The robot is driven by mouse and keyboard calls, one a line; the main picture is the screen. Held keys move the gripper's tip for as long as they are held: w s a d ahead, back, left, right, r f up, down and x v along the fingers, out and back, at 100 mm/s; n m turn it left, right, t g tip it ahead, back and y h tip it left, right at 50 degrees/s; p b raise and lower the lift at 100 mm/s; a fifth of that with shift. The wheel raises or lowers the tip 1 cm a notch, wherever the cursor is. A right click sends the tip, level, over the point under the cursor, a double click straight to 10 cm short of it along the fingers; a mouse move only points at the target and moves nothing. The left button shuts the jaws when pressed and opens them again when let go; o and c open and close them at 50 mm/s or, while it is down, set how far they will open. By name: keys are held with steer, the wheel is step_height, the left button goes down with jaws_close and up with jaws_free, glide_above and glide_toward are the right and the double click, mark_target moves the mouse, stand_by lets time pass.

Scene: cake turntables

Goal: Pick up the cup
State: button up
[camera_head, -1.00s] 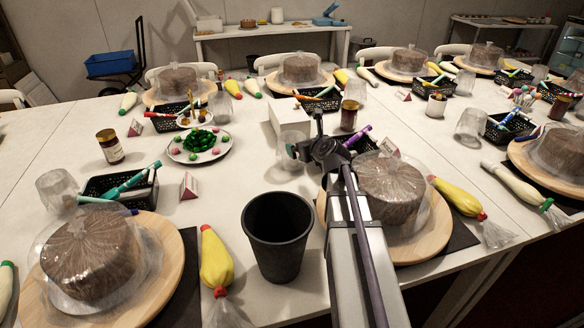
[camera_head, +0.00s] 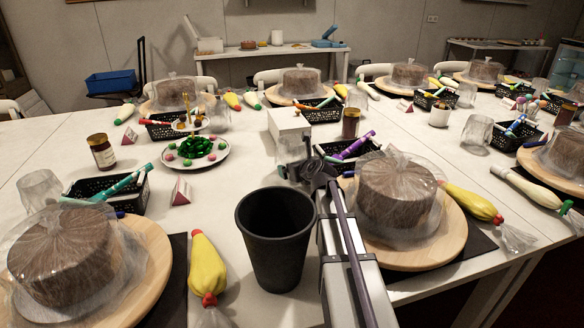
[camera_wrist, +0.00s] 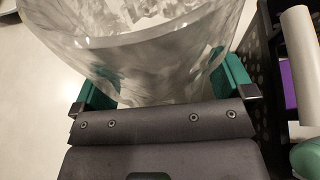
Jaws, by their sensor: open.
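A clear, ribbed plastic cup (camera_wrist: 150,55) fills the top of the wrist view. It stands between the two green-padded fingers of my gripper (camera_wrist: 163,88), which are open on either side of it. I cannot tell whether either pad touches the cup.
A black basket with markers (camera_wrist: 262,75) stands close on the right of my gripper. A tall black bin (camera_head: 274,245) and a wrapped cake (camera_head: 396,195) on a wooden turntable (camera_head: 450,235) flank my arm.

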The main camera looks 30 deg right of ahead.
steer(key=shift+w+f, duration=0.25)
steer(key=shift+w, duration=0.2)
steer(key=shift+r, duration=0.1)
steer(key=c, duration=0.9)
steer(key=shift+r, duration=0.1)
steer(key=shift+r+p, duration=12)
steer(key=shift+p, duration=0.2)
